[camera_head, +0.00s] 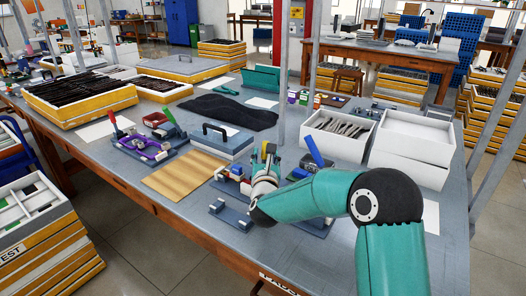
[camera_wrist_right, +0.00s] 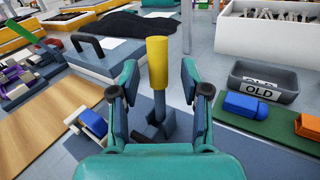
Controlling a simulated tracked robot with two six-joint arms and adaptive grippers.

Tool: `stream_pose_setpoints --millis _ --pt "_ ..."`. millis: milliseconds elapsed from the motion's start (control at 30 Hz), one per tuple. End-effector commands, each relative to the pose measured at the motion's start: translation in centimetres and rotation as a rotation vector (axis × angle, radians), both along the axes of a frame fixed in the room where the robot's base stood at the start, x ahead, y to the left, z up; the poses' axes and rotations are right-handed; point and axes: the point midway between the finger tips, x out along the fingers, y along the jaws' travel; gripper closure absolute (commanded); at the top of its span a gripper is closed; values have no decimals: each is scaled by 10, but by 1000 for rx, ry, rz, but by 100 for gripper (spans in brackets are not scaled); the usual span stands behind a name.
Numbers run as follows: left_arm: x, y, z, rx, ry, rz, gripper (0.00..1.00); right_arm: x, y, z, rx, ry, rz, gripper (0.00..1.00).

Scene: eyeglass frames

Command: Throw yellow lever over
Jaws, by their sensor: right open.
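The yellow lever (camera_wrist_right: 157,62) stands upright on a dark grey stem in the right wrist view. Its yellow handle is between the two teal fingers of my right gripper (camera_wrist_right: 158,80), with a gap on each side. My right gripper is open and does not visibly touch the lever. In the head view my right gripper (camera_head: 265,156) is over the middle of the table, and its fingers and wrist hide most of the lever's fixture. My left gripper is not in view.
A grey box with a black handle (camera_head: 222,140) stands behind the gripper. A wooden board (camera_head: 184,174) lies left. A blue lever (camera_head: 313,150) and white bins (camera_head: 340,135) are right.

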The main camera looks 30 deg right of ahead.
Motion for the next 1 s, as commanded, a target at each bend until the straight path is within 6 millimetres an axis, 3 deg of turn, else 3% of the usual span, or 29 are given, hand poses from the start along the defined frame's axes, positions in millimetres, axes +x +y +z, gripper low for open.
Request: stream_pose_setpoints --millis 200,533,800,1000 --pt "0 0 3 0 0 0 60 16 -11 0 0 0 0 54" --pt "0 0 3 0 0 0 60 18 -13 0 0 0 0 54" --pt "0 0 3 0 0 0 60 17 -13 0 0 0 -1 99" --pt "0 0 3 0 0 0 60 17 -13 0 0 0 -2 100"
